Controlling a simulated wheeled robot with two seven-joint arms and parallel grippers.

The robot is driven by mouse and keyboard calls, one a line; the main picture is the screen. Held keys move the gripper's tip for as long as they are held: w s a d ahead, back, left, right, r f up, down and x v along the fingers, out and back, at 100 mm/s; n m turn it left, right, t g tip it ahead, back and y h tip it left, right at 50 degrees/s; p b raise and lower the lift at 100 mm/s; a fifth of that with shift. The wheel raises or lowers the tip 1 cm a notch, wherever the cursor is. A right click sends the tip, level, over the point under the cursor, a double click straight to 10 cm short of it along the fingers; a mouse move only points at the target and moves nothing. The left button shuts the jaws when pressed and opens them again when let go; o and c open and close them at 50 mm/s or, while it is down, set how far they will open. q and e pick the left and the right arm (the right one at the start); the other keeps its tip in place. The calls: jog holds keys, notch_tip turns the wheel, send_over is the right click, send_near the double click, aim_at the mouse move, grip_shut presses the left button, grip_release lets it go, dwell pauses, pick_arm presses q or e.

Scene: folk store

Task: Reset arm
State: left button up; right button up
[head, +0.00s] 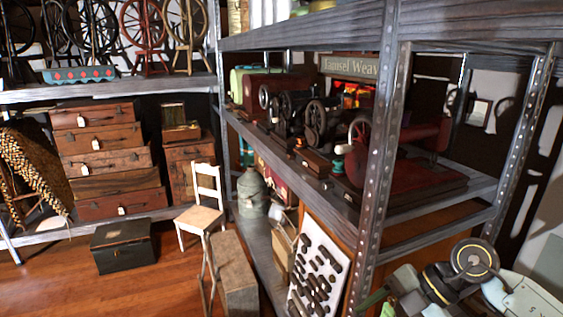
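What looks like parts of my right arm fills the lower right corner, with a round dark joint and a pale lettered link. Pale and green parts lie left of the joint at the bottom edge. I cannot make out the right gripper's fingers there, nor whether it holds anything. My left arm and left gripper are not in view.
A metal shelf (405,215) with old sewing machines (318,122) stands close on the right, near the arm parts. A white chair (202,215), a wooden box (235,275) and a black chest (122,246) stand left of it. Wooden floor is free at lower left.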

jog(key=s+a+r+t+y, duration=0.1)
jog(key=a+r+t+y, duration=0.3)
jog(key=a+r+y, duration=0.5)
notch_tip(320, 180, up, 4)
jog(key=w+d+m+t, duration=0.2)
jog(key=m+t, duration=0.6)
jog(key=t, duration=0.2)
jog(key=s+d+f+m+t+h, duration=0.1)
jog(key=d+f+m+t+h, duration=0.2)
jog(key=d+f+m+h, duration=1.1)
jog(key=s+a+f+m+g+h, duration=0.1)
jog(key=s+f+g+h, duration=0.1)
jog(key=s+f+g, duration=0.7)
jog(key=s+a+f+g+h, duration=0.15)
jog(key=s+f+g, duration=0.3)
jog(key=s, duration=0.85)
notch_tip(320, 180, down, 27)
jog(key=s+g+b, duration=0.1)
jog(key=b, duration=0.2)
pick_arm(q)
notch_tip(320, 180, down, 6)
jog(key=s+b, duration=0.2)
jog(key=b, duration=0.1)
pick_arm(e)
jog(key=s+d+f+g, duration=0.1)
jog(key=s+d+f, duration=0.1)
jog(key=s+f, duration=1.4)
jog(key=shift+s+d+f, duration=0.3)
jog(key=shift+d+f, duration=0.05)
jog(key=shift+f, duration=0.6)
